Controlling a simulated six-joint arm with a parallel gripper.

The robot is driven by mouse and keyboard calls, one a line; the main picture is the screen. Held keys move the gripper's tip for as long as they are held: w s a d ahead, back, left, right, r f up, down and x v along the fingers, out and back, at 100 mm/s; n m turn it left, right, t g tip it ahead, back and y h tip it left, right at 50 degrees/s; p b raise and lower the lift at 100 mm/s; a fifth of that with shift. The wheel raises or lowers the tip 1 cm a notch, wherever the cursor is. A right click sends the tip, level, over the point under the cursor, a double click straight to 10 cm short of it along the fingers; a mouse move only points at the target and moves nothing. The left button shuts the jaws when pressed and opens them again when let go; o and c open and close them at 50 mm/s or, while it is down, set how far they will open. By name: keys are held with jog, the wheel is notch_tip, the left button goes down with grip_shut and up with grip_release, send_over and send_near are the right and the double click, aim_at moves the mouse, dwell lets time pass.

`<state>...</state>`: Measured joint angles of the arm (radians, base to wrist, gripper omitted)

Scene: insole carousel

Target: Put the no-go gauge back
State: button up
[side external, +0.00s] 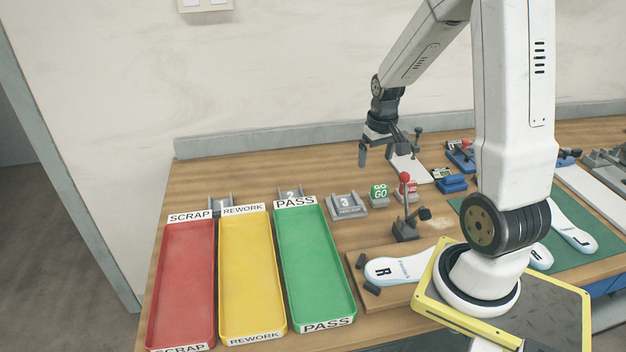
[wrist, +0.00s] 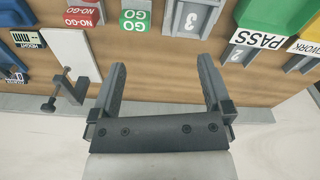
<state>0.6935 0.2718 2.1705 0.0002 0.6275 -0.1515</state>
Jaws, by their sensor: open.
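My gripper (side external: 377,157) is open and empty, above the back of the bench, behind the gauges. In the wrist view nothing lies between its fingers (wrist: 161,65).
Red SCRAP (side external: 187,285), yellow REWORK (side external: 252,275) and green PASS (side external: 316,265) trays lie at the left. The grey number 3 stand (side external: 346,206) is beside the go gauge. A lever fixture (side external: 406,230) stands in front. A white plate with a clamp (wrist: 66,87) is near my gripper.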

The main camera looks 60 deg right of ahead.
jog(key=a+n+t, duration=0.2)
jog(key=a+n, duration=0.4)
jog(key=a, duration=1.7)
jog(key=shift+a+f+y, duration=0.2)
jog(key=shift+a+y, duration=0.1)
